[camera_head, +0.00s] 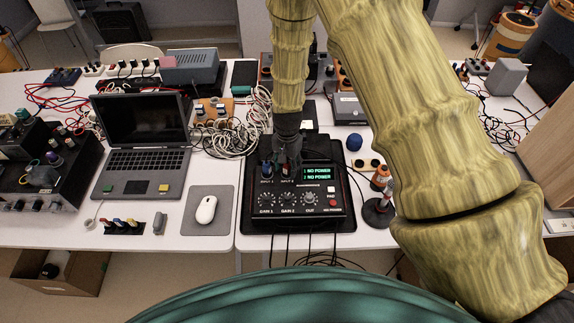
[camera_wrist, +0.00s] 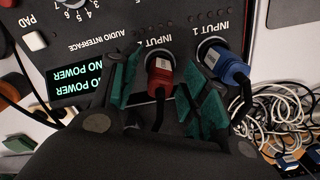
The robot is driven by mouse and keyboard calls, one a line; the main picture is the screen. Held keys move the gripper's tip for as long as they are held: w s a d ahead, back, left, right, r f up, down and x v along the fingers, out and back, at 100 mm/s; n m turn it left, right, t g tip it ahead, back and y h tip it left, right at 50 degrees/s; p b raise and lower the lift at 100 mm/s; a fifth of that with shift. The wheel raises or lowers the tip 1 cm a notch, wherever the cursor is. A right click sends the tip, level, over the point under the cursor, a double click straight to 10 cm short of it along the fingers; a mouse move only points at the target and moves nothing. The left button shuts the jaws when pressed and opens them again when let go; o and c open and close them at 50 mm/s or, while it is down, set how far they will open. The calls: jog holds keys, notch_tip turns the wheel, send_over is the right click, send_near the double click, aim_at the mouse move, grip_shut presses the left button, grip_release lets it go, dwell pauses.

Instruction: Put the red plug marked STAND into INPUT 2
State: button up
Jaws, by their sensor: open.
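The audio interface (camera_head: 262,213) is a black box with two green NO POWER displays, at the middle of the table. In the wrist view, a red plug (camera_wrist: 160,72) sits at the socket labelled INPUT 2 and appears seated there. I cannot read a STAND mark on it. A blue plug (camera_wrist: 226,64) is at INPUT 1 beside it. My gripper (camera_wrist: 165,88) is open, with its teal fingers on either side of the red plug. In the head view my gripper (camera_head: 286,157) hangs over the interface's sockets and hides most of the red plug.
A laptop (camera_head: 147,160) and a white mouse (camera_head: 206,209) on a grey pad stand to the left. White coiled cables (camera_head: 236,125) lie behind the interface.

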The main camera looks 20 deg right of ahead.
notch_tip(320, 180, up, 12)
jog(key=shift+f, duration=0.15)
dwell(0.4)
jog(key=shift+f, duration=0.1)
